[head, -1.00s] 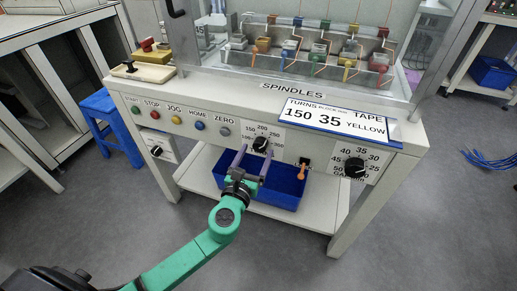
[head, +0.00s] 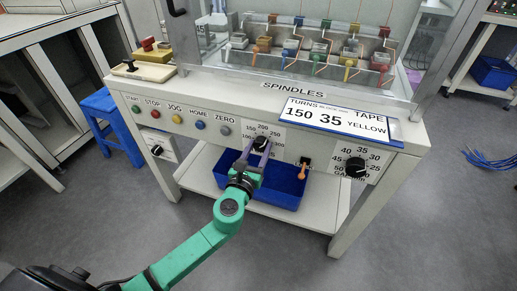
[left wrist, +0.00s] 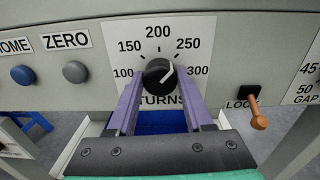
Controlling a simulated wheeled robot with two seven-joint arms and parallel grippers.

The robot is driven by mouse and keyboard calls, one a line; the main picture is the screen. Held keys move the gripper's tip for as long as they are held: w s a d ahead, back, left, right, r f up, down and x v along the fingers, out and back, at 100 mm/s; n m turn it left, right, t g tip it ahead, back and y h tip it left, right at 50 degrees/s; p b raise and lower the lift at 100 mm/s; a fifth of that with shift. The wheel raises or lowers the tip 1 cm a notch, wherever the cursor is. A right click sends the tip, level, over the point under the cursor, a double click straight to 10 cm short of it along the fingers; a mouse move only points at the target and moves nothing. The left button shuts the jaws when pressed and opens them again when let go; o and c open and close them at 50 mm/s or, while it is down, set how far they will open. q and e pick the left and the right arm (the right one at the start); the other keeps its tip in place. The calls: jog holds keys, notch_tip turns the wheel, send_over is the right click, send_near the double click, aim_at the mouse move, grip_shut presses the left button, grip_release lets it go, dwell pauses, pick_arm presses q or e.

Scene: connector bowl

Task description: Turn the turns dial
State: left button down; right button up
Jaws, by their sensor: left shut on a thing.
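The turns dial is a round black knob (left wrist: 156,70) with a white pointer mark, on a white scale plate marked from 100 to 300. The pointer slants up and right, towards the 250 side. In the head view the dial (head: 260,143) sits on the bench front, partly covered by my gripper. My left gripper (head: 257,149) is shut on the dial, its purple fingers on either side of the knob in the left wrist view (left wrist: 160,88). A card (head: 338,121) above reads turns 150, 35, tape yellow. My right gripper is not in view.
Coloured buttons (head: 174,118) run along the panel left of the dial. An orange-handled lock lever (left wrist: 257,112) and a second dial (head: 355,167) lie to its right. A blue bin (head: 286,186) stands on the shelf below.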

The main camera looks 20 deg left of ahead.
pick_arm(q)
jog(key=shift+n, duration=0.5)
jog(key=shift+n+b, duration=0.35)
jog(key=shift+n, duration=1.25)
jog(key=n+b, duration=0.1)
jog(key=n, duration=0.3)
jog(key=shift+a+f+n, duration=0.1)
jog(key=shift+n, duration=0.2)
jog(key=n+b, duration=0.1)
jog(key=n, duration=0.3)
jog(key=shift+n+h+b, duration=0.3)
jog(key=shift+n+b, duration=0.05)
jog(key=shift+n, duration=1.75)
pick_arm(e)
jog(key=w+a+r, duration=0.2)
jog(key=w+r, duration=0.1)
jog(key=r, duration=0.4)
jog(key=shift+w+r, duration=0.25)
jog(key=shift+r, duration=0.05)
